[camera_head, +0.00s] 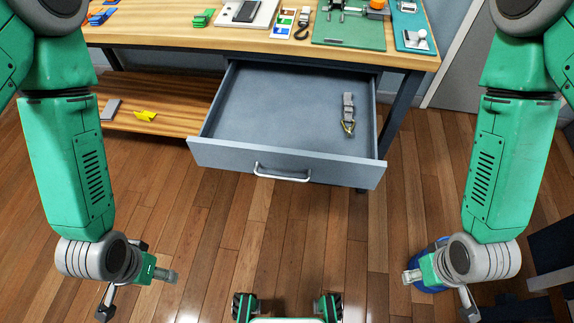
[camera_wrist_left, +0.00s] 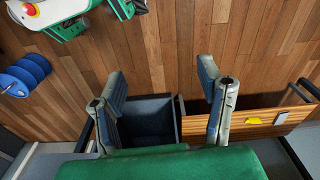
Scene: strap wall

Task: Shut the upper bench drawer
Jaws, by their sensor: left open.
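The upper bench drawer (camera_head: 290,110) is pulled well out from under the bench top in the head view. Its grey front panel (camera_head: 220,153) carries a silver bar handle (camera_head: 282,177). A grey strap with a metal buckle (camera_head: 348,112) lies inside at the right. In the left wrist view a dark grey open box that looks like the drawer (camera_wrist_left: 148,118) shows between my fingers. My left gripper (camera_head: 137,295) is open and empty, low at the left, apart from the drawer. My right gripper (camera_head: 440,296) is open and empty, low at the right, also apart from it.
The wooden bench top (camera_head: 165,32) holds several items, including a green mat (camera_head: 350,32). A lower wooden shelf (camera_head: 165,92) holds a yellow piece (camera_head: 145,115) and a grey block (camera_head: 110,109). The wooden floor (camera_head: 230,225) before the drawer is clear. A blue round object (camera_head: 428,285) is partly hidden behind my right gripper.

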